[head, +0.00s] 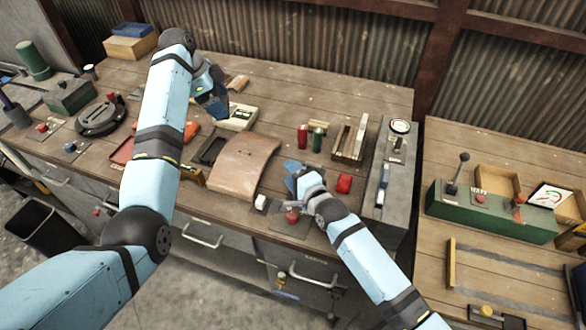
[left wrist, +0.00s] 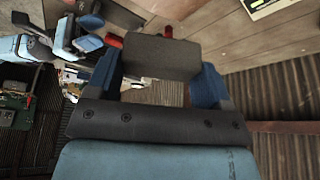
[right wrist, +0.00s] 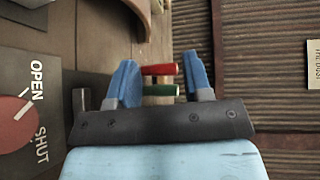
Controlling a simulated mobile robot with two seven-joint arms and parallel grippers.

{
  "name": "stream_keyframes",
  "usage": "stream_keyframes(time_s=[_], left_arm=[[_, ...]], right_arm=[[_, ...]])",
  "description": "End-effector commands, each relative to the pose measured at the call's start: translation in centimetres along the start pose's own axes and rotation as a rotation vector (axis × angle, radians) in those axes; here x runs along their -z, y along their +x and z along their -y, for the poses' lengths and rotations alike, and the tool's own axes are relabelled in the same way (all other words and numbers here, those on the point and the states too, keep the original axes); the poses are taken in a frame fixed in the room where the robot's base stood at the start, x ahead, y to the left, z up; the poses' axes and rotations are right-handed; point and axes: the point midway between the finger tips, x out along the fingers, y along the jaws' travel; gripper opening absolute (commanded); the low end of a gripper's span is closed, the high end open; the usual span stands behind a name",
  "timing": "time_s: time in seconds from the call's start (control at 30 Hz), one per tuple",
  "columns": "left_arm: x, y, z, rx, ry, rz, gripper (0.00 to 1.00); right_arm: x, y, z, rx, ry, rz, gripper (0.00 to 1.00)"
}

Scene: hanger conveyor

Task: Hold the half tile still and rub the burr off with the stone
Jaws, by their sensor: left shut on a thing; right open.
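The half tile (head: 243,166) is a curved tan piece lying arched on the bench in the middle of the head view; its edge also shows at the top of the right wrist view (right wrist: 141,14). I cannot make out the burr. My left gripper (head: 213,104) is behind the tile, apart from it. In the left wrist view it is shut on a dark grey block, seemingly the stone (left wrist: 160,56). My right gripper (head: 296,172) is to the right of the tile, low over the bench. It is open and empty in the right wrist view (right wrist: 160,80).
A red cylinder (head: 302,134) and a green one (head: 318,138) stand behind my right gripper. Wooden strips (head: 350,140) and a grey machine box (head: 389,180) are at the right.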

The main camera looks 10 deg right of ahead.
Motion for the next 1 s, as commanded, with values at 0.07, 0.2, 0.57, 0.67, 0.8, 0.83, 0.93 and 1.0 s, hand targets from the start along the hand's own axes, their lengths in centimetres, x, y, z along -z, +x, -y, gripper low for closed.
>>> stream_keyframes(time_s=[0.07,0.2,0.57,0.67,0.8,0.83,0.93,1.0], left_arm=[[0.0,0.0,0.0,0.001,0.0,0.0,0.55],[0.0,0.0,0.0,0.001,0.0,0.0,0.55],[0.0,0.0,0.0,0.001,0.0,0.0,0.55],[0.0,0.0,0.0,0.001,0.0,0.0,0.55],[0.0,0.0,0.0,0.001,0.0,0.0,0.55],[0.0,0.0,0.0,0.001,0.0,0.0,0.55],[0.0,0.0,0.0,0.001,0.0,0.0,0.55],[0.0,0.0,0.0,0.001,0.0,0.0,0.55]], right_arm=[[0.8,1.4,-0.4,-0.043,0.102,-0.041,0.46],[1.7,2.6,-1.1,-0.098,0.219,-0.096,0.46],[2.4,6.3,-1.9,-0.12,0.264,-0.119,0.46],[2.6,8.3,-2.1,-0.12,0.264,-0.119,0.46],[2.9,10.9,-2.5,-0.121,0.262,-0.118,0.46],[2.9,11.5,-2.5,-0.119,0.263,-0.118,0.46],[3.1,12.9,-2.8,-0.12,0.264,-0.118,0.46],[3.1,13.7,-2.9,-0.12,0.263,-0.119,0.46]])
